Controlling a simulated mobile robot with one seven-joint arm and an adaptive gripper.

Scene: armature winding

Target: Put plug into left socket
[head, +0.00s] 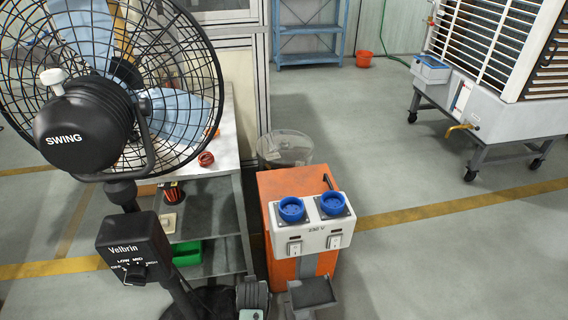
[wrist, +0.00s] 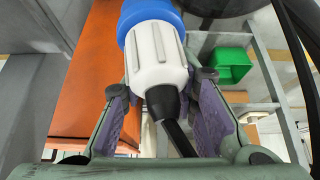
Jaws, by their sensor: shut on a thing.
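The left socket (head: 291,209) is a round blue outlet on the white sloped panel of an orange box. The right socket (head: 332,204) is a matching one beside it. Both look empty in the head view. In the wrist view the plug (wrist: 155,52) has a white ribbed body, a blue front end and a black cable leaving its back. My gripper (wrist: 160,84) is shut on the white body, with a purple-lined finger on each side. The plug does not show in the head view, and its front face is out of frame in the wrist view.
The orange box (head: 281,188) also shows left of the plug in the wrist view (wrist: 92,80). A black fan (head: 100,110) and a shelf table (head: 215,205) with a green bin (head: 187,253) stand to its left. A clear bin (head: 285,149) stands behind. Open floor lies right.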

